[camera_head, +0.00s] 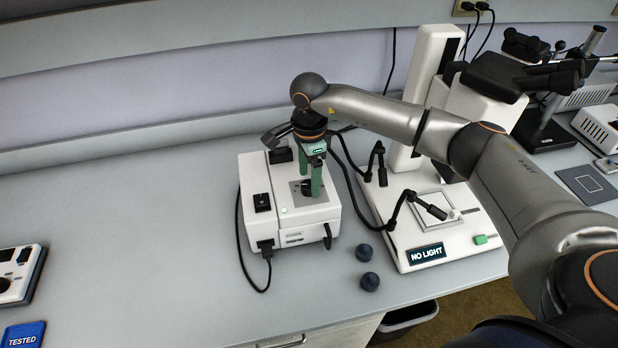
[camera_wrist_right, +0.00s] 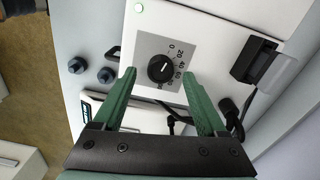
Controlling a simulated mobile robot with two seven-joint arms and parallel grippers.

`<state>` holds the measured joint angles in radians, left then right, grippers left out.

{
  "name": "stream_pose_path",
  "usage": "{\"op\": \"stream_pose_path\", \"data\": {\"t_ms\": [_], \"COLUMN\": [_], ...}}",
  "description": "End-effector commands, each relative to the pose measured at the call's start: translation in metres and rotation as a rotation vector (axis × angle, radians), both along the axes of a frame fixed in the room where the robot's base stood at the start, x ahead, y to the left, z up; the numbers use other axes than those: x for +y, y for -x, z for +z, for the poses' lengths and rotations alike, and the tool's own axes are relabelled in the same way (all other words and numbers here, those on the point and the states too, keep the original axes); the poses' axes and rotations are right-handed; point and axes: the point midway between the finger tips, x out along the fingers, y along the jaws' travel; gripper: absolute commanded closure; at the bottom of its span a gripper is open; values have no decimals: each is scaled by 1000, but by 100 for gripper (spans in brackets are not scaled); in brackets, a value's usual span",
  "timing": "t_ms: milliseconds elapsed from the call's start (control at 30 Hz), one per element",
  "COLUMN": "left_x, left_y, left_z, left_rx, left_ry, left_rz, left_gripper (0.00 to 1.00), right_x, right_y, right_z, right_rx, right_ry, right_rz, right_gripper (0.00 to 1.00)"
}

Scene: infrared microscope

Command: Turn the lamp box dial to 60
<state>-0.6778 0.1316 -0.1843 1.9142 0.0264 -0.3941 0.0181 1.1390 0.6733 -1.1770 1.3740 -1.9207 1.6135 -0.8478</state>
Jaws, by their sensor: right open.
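The lamp box (camera_head: 265,225) is a white box on the bench with a black switch and a small lit green light on top. Its black dial (camera_wrist_right: 160,68) sits on a grey plate with a printed scale from 0 upward. The dial has a white pointer mark; I cannot tell its exact reading. My right gripper (camera_head: 311,188) points down over the dial with green fingers. In the right wrist view its open fingers (camera_wrist_right: 159,76) stand on either side of the dial, with gaps; I cannot tell their height above the plate. In the head view the fingers partly cover the dial. My left gripper is out of view.
A white microscope (camera_head: 408,110) stands right of the lamp box, with bent light arms and a "NO LIGHT" sign (camera_head: 426,253) on its base. Two dark knobs (camera_head: 370,281) lie on the bench near its front edge. Cables hang around the box. The bench at left is mostly clear.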

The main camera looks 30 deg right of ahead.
Motion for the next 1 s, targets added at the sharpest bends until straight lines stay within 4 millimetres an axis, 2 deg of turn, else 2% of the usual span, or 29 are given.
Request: {"op": "stream_pose_path", "data": {"t_ms": [200,500,1000], "left_x": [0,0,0], "left_y": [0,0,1], "left_z": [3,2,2], "left_rx": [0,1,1], "left_ry": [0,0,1], "left_rz": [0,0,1], "left_gripper": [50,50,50], "right_x": [0,0,0], "right_y": [0,0,0], "right_z": [-17,-19,-19], "right_rx": [0,-1,0], "right_ry": [0,-1,-1], "right_rz": [0,0,0], "right_gripper": [26,27,83]}}
